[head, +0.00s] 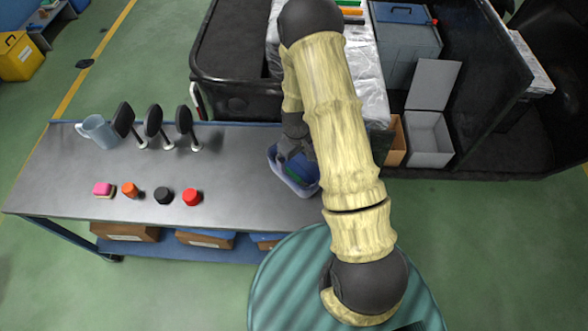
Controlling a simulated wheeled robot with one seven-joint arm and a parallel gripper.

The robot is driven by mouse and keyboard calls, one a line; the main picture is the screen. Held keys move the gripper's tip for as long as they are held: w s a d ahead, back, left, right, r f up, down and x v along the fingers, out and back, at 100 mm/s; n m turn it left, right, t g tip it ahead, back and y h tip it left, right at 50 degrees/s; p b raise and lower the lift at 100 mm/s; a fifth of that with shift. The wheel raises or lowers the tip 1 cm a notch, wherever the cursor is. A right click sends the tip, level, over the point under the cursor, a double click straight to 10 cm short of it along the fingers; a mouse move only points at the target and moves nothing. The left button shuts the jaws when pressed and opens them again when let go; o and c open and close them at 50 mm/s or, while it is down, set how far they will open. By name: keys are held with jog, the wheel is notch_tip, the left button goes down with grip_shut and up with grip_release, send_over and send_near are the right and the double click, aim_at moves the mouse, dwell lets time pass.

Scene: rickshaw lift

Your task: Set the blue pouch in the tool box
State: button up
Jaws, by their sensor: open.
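My gripper (297,150) is open and points down over a small pale blue bin (303,191) at the right end of the metal table. Blue and green things lie in this bin. The blue item (304,168) there may be the blue pouch, but the gripper and arm partly hide it. I cannot tell whether the fingers touch it. A grey-blue box (402,62) with a darker blue piece on top stands in the cart behind and may be the tool box; its lid looks shut.
An open pale grey box (428,143) and a tan box (396,145) stand in the cart. On the table (237,172) are a jug (98,131), several black-headed stands, and small pink, orange, black and red items. The table's middle is bare.

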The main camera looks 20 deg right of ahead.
aim_at(294, 172)
jog(key=shift+f, duration=1.05)
jog(key=shift+a+f+p, duration=0.15)
jog(key=shift+f+p, duration=0.5)
jog(key=shift+f, duration=0.3)
jog(key=shift+a+f+p, duration=0.1)
jog(key=shift+f+p, duration=0.55)
jog(key=shift+f, duration=0.3)
jog(key=shift+w+f, duration=0.1)
jog(key=shift+f, duration=0.6)
jog(key=c, duration=0.9)
jog(key=shift+r, duration=0.15)
